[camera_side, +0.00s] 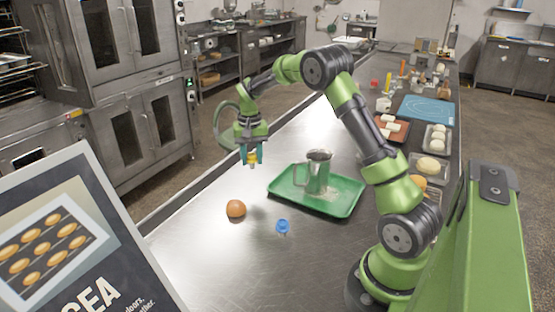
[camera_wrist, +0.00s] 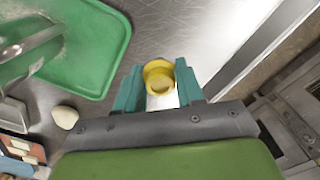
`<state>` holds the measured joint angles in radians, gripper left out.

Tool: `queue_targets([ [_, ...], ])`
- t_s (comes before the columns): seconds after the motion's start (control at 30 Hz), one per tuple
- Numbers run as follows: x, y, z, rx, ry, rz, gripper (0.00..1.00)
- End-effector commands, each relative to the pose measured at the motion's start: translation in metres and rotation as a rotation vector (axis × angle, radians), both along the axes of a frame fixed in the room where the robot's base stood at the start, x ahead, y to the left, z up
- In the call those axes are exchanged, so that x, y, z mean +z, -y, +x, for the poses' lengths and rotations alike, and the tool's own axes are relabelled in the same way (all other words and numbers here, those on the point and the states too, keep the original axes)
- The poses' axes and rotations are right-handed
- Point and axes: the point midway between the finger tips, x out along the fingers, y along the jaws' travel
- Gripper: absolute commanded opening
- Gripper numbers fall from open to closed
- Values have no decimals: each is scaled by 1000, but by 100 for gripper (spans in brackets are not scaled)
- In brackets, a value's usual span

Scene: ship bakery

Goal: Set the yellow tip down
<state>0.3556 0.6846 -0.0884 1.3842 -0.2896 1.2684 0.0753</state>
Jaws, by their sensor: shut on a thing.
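The yellow tip (camera_side: 252,158) is held between the teal fingers of my gripper (camera_side: 251,154), above the steel table. In the wrist view the yellow tip (camera_wrist: 159,80) shows as a round, hollow yellow piece with a pale part below it, between the two teal fingers (camera_wrist: 158,90). My gripper is shut on it. In the side view the tip hangs in the air, to the left of the green tray and beyond the orange ball-like item; its exact height over the table is hard to tell.
A green tray (camera_side: 341,207) holds a metal jug (camera_side: 318,172). An orange round item (camera_side: 236,209) and a small blue-topped piece (camera_side: 282,226) stand on the steel table (camera_side: 200,255). Trays of dough and a blue mat (camera_side: 428,110) lie farther right. Bare table surrounds the orange item.

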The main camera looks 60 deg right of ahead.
Motion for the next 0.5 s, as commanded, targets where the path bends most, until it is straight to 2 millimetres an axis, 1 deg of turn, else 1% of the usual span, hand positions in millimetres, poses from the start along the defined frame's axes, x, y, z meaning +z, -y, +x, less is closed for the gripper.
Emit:
queue_targets([
  [0.03, -2, 23, 6, -44, 0, 0, 9],
  [0.1, 0, 47, 13, -89, 1, 0, 9],
  [0.2, 5, 71, 21, -135, 2, -1, 9],
  [0.3, 13, 82, 29, -158, 3, -1, 9],
  [0.5, 32, 81, 39, -165, 4, -1, 9],
])
